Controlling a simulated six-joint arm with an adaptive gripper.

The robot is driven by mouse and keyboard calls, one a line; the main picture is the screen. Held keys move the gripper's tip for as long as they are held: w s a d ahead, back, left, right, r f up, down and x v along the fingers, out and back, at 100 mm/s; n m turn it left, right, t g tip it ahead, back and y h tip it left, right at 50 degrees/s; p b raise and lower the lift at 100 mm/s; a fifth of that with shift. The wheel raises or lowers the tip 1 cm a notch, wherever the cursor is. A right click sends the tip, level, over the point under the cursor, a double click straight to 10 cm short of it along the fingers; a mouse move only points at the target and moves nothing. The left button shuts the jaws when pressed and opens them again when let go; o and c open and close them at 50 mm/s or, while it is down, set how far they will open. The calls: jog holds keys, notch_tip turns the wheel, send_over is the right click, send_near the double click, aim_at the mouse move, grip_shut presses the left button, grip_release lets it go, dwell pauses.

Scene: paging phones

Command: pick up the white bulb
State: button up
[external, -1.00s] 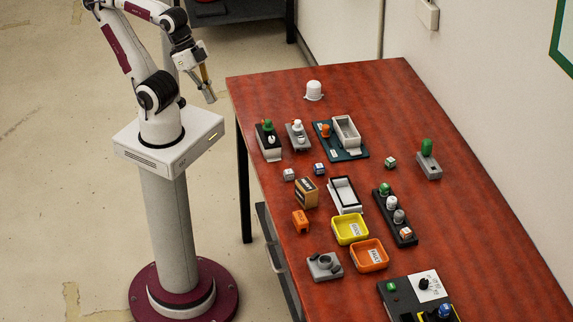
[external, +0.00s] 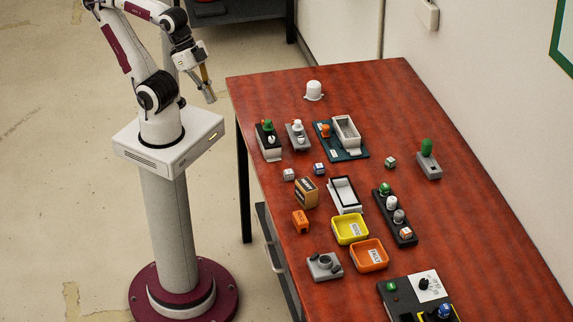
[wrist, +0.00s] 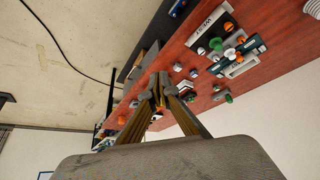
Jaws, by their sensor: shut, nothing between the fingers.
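Several white rounded things could be the white bulb. One white bulb (external: 297,124) stands on a small grey base near the table's far left. Another white rounded piece (external: 391,202) sits in a black rack (external: 384,212) beside a green and a grey one. A larger white dome (external: 314,88) stands alone near the far edge. My gripper (external: 210,97) is raised left of the table, clear of all of these. In the wrist view my gripper (wrist: 160,78) has its fingertips together with nothing between them.
The red table (external: 470,220) also holds a yellow bin (external: 350,229), an orange bin (external: 369,255), a white tray (external: 344,194), a brown box (external: 306,193) and a green bulb (external: 427,147) on a grey base. The table's right side is mostly clear. A wall runs along the right.

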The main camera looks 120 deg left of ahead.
jog(key=o, duration=0.6)
jog(key=shift+w, duration=0.1)
jog(key=w+f+n+t, duration=0.1)
jog(key=w+n+t, duration=0.3)
jog(key=w+n, duration=2.15)
jog(key=w+a+f+n+t+y, duration=0.1)
jog(key=w+f+n, duration=0.3)
jog(key=w, duration=0.4)
jog(key=w+a+f+n+t+y, duration=0.1)
jog(key=w+a+f+n, duration=0.1)
jog(key=w+f+n, duration=0.2)
jog(key=w+a+f+n+t+y, duration=0.1)
jog(key=w+f+n, duration=0.3)
jog(key=w+f, duration=0.4)
jog(key=shift+w+a+f+n, duration=0.15)
jog(key=shift+w+a, duration=0.1)
jog(key=shift+w, duration=0.6)
jog(key=shift+w+a+f+n, duration=0.1)
jog(key=shift+w+a, duration=0.1)
jog(key=shift+w, duration=0.65)
jog(key=shift+w+a+f+n, duration=0.15)
jog(key=shift+w+a, duration=0.1)
jog(key=shift+w, duration=0.6)
jog(key=shift+w+a+f+n+t, duration=0.1)
jog(key=shift+f+n+t, duration=0.15)
jog(key=shift+f+t, duration=0.05)
